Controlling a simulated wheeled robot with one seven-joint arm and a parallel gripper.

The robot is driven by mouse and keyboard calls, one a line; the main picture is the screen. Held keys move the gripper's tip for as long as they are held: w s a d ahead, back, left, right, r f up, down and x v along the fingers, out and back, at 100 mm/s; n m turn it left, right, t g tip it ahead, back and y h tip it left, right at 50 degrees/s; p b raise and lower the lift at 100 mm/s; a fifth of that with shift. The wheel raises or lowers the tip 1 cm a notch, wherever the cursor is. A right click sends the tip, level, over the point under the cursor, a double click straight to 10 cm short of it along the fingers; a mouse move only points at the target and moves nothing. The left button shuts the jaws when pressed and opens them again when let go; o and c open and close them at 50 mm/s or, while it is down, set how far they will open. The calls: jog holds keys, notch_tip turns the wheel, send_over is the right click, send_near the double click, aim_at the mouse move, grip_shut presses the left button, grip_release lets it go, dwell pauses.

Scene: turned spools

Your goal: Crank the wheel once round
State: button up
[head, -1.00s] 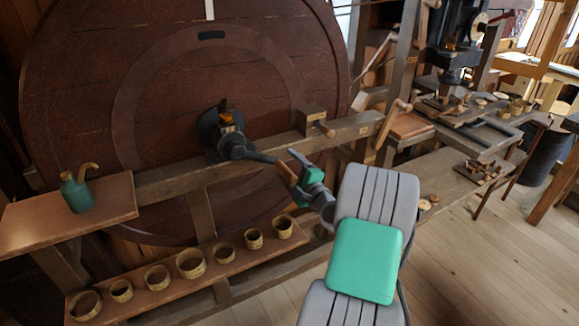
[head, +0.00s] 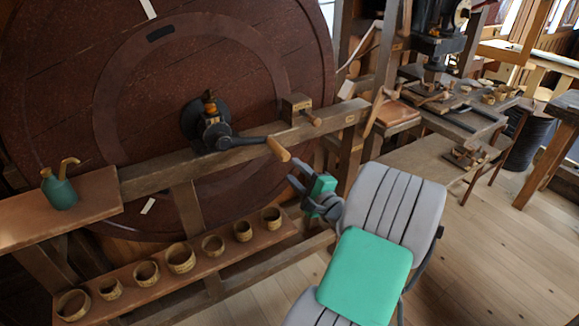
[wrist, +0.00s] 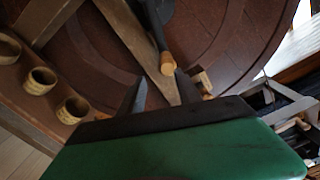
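The big dark red wooden wheel (head: 75,100) stands upright at the left in the head view. Its black hub (head: 207,120) carries a dark crank arm (head: 240,142) pointing right, ending in a light wooden handle (head: 278,149). The handle also shows end-on in the wrist view (wrist: 167,68). My gripper (head: 300,180) is below and a little right of the handle, apart from it. In the wrist view its two dark fingers (wrist: 160,90) are spread with nothing between them, and the handle lies beyond their tips.
A wooden beam (head: 150,180) crosses in front of the wheel, with a small block and peg (head: 299,108) on it. A low shelf (head: 225,262) holds several small round tubs. A green oil can (head: 60,188) stands on the left shelf. Open floor (head: 480,250) lies at right.

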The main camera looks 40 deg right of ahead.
jog(key=shift+s+a, duration=0.1)
jog(key=shift+s, duration=0.35)
